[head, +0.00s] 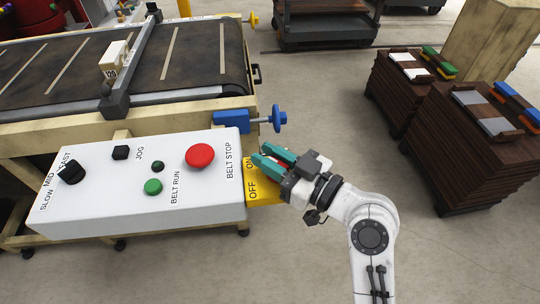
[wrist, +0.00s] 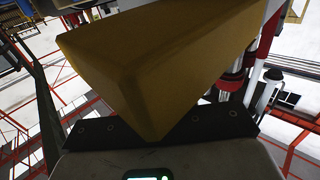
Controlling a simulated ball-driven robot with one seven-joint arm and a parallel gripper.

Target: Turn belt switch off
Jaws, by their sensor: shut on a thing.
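The belt switch (head: 262,195) is a yellow box on the right end of the white control panel (head: 110,195), marked ON toward the back and OFF toward the front. My gripper (head: 260,153), with teal fingers, reaches in from the right over the ON end of the switch. It is shut on the switch handle, which is mostly hidden; a little red shows between the fingers. Which way the handle points cannot be told. In the wrist view a large yellow-brown block (wrist: 165,75), likely the switch box, fills the middle; the fingers do not show clearly.
The panel carries a red button (head: 200,156), a green button (head: 153,187) and black knobs. A blue clamp with a handwheel (head: 278,117) sticks out just behind my gripper. The conveyor (head: 190,50) stands behind. Stacked brown boards (head: 475,150) stand right; floor between is clear.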

